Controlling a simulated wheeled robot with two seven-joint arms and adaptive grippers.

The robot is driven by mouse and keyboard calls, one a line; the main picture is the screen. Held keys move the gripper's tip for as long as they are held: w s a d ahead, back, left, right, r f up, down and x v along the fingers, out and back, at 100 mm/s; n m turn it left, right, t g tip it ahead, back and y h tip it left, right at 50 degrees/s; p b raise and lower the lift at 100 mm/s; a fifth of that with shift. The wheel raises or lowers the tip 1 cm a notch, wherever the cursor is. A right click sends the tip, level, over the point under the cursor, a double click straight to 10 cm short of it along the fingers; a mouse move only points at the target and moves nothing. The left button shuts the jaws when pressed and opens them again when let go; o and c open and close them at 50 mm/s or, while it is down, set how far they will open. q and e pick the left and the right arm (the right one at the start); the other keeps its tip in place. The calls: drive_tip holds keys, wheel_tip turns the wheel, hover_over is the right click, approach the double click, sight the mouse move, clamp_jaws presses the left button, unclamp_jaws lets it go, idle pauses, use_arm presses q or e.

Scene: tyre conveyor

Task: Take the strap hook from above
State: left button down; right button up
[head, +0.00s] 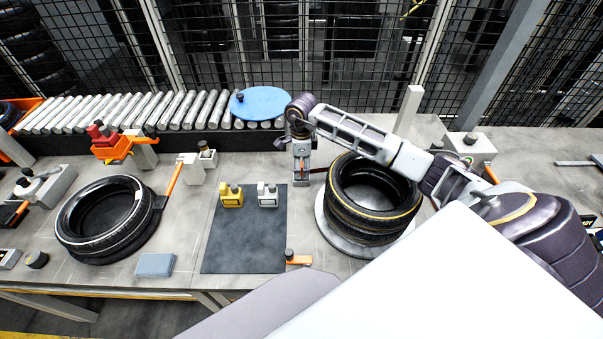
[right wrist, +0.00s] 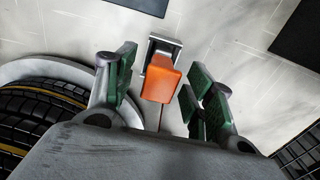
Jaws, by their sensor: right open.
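An orange block with a grey metal frame, which looks like the strap hook (right wrist: 160,82), stands on the grey table in the right wrist view. My right gripper (right wrist: 162,88) is open, with its green-padded fingers on either side of the hook and visible gaps to both. It holds nothing. In the head view my right arm reaches in from the right over the stacked tyres (head: 372,205), and the right gripper (head: 302,172) points down beside them. The hook is mostly hidden there behind the gripper. My left gripper is not in view.
The stacked tyres on a round grey plate (head: 340,242) stand close to the right gripper. Another tyre (head: 105,220) lies farther left. A roller conveyor (head: 130,108) runs behind.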

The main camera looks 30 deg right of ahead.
drive_tip(key=c, duration=0.6)
clamp_jaws()
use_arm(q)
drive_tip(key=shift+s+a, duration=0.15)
use_arm(e)
drive_tip(key=shift+r, duration=0.15)
wheel_tip(320, 180, up, 8)
drive_tip(key=shift+r+b, duration=0.2)
drive_tip(key=shift+b, duration=0.25)
drive_tip(key=shift+r, duration=0.65)
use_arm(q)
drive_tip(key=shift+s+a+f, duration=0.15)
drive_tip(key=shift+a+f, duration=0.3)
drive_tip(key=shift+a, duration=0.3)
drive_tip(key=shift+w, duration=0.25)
